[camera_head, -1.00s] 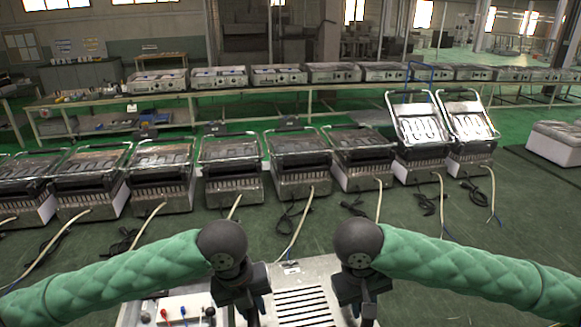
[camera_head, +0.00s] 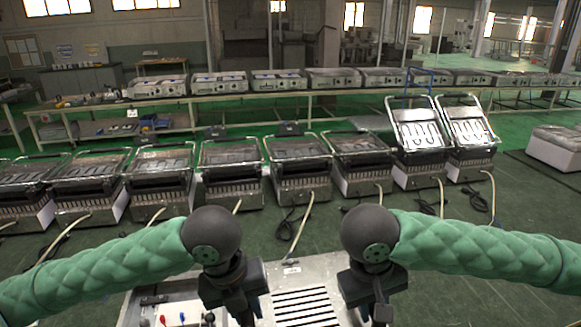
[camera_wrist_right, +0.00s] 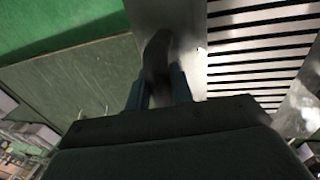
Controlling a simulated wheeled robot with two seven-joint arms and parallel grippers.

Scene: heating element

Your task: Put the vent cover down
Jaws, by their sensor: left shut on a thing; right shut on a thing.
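The vent cover (camera_head: 322,272) is a pale metal plate with a row of dark slots, at the bottom middle of the head view. Its lower part is cut off by the frame edge. My left gripper (camera_head: 246,313) is shut at its left side and my right gripper (camera_head: 381,309) is shut at its right side. The contact points are hard to see in the head view. In the right wrist view, the right gripper's dark fingers (camera_wrist_right: 158,80) close at the edge of the slotted plate (camera_wrist_right: 255,45).
A pale box with red and blue knobs (camera_head: 178,313) lies at the lower left, beside the cover. A row of grill units (camera_head: 298,168) with loose cables stands on the green floor ahead. Behind it is a long bench (camera_head: 240,100) with more units.

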